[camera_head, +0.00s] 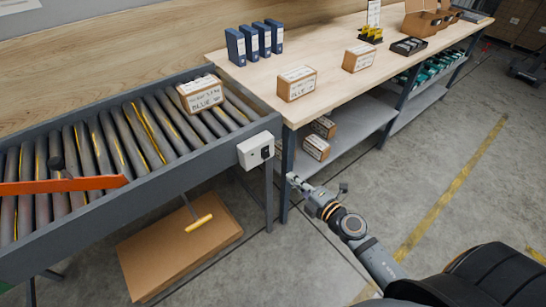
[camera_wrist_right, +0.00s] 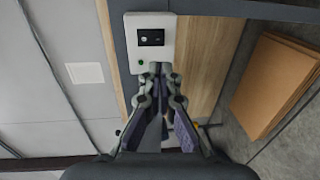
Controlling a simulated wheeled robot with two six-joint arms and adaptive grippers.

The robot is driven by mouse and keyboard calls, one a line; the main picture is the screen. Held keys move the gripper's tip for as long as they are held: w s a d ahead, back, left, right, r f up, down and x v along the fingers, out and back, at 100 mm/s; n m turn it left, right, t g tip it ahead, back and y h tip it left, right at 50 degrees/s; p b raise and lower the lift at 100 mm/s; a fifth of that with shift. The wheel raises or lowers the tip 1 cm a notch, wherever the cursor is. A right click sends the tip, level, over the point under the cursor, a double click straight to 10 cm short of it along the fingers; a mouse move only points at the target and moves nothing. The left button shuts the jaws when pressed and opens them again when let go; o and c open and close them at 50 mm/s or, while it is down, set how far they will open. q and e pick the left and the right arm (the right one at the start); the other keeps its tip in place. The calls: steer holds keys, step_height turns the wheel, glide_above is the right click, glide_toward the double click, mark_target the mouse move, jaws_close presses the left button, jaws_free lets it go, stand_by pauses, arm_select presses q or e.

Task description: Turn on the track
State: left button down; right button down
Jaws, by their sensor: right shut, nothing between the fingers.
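The track is a roller conveyor (camera_head: 110,145) with dark rollers in a grey frame. A white switch box (camera_head: 256,150) with a black switch sits on the outer side of its frame, near the right end. In the right wrist view the switch box (camera_wrist_right: 137,50) is straight ahead, with the black switch (camera_wrist_right: 151,37) in its upper part and a small green dot below. My right gripper (camera_head: 292,179) is shut and empty, right of and lower than the box in the head view. In the wrist view its fingertips overlap the box's lower edge; contact cannot be told. My left gripper is out of view.
A labelled carton (camera_head: 201,93) rests on the rollers. An orange bar (camera_head: 60,185) crosses the conveyor at left. A wooden workbench (camera_head: 335,45) with cartons and blue binders (camera_head: 253,42) stands at right. Flat cardboard (camera_head: 175,250) lies below the conveyor, and a yellow handle (camera_head: 199,222) hangs there.

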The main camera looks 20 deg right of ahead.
mark_target(267, 157)
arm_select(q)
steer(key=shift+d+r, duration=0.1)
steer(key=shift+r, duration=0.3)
arm_select(e)
steer(key=x, duration=1)
steer(key=shift+w+a+f, duration=0.1)
steer(key=shift+w, duration=0.25)
arm_select(q)
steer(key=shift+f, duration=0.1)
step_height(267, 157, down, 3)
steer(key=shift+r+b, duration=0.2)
steer(key=shift+b, duration=1.05)
arm_select(e)
steer(key=shift+w+a+t, duration=0.1)
steer(key=shift+w+t, duration=0.15)
steer(key=shift+t, duration=0.15)
steer(key=shift+f, duration=0.15)
